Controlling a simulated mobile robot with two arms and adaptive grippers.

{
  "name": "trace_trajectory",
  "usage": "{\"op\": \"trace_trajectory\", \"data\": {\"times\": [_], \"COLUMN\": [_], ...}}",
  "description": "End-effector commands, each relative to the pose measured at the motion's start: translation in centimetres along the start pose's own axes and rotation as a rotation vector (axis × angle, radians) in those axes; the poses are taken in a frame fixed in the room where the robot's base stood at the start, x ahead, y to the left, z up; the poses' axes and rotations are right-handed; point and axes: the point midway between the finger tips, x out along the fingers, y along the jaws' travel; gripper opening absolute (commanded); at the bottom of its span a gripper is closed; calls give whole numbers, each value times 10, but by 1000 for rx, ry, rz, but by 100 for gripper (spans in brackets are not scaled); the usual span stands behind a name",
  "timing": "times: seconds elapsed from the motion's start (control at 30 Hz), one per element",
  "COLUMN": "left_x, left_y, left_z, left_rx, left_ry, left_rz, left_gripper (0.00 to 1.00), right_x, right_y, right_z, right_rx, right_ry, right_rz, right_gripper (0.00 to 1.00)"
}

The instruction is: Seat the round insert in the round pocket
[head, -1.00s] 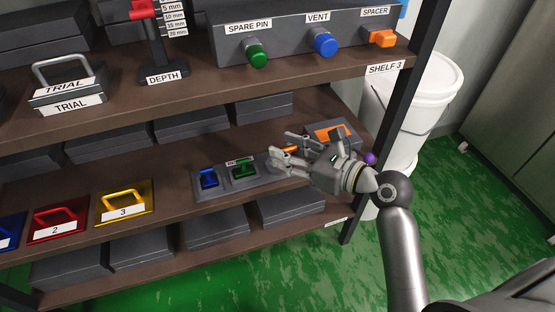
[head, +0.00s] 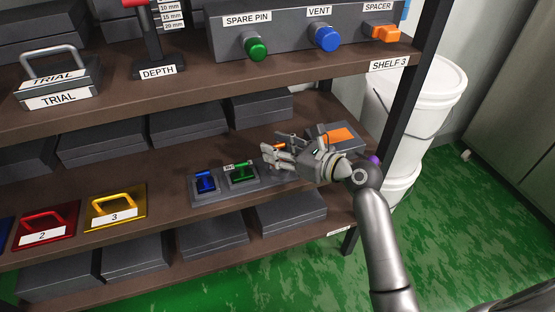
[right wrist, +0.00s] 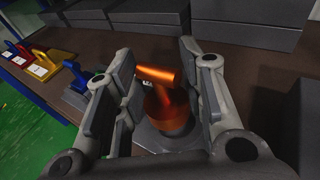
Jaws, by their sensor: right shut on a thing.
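The orange round insert (right wrist: 168,105) with its bar handle stands between the fingers of my right gripper (right wrist: 155,90) in the right wrist view. In the head view only a bit of its orange (head: 279,147) shows. My right gripper (head: 272,152) is shut on it, at the right end of the grey pocket tray (head: 208,199). A grey surface (right wrist: 150,137) lies under the insert. The round pocket is hidden by the gripper and insert, so I cannot tell how deep the insert sits. My left gripper is out of view.
The tray also holds a blue-handled insert (head: 205,182) and a green-handled one (head: 241,174). A dark box with an orange top (head: 338,135) stands behind my right gripper. Yellow (head: 115,208) and red (head: 46,226) handled plates lie left. The shelf above (head: 200,87) limits height.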

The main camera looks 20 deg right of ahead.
Motion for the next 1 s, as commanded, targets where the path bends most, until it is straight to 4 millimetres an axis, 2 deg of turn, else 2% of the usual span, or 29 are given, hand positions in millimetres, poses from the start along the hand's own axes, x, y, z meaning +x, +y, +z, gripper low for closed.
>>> {"op": "trace_trajectory", "data": {"times": [0.27,0.3,0.43,0.8,0.83,1.0], "left_x": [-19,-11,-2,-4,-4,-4], "left_y": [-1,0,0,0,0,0], "left_z": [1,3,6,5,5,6], "left_rx": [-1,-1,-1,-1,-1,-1], "left_ry": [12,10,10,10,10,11], "left_rz": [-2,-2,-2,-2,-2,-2], "left_gripper": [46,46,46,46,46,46], "right_x": [8,10,13,13,13,13], "right_y": [-5,-5,-4,-4,-4,-4], "right_z": [-8,-21,-37,-38,-39,-38], "right_rx": [-1,0,1,0,0,0], "right_ry": [-1,1,1,0,1,0], "right_rz": [-1,0,0,-1,-1,-1], "right_gripper": [11,11,11,11,40,58]}}
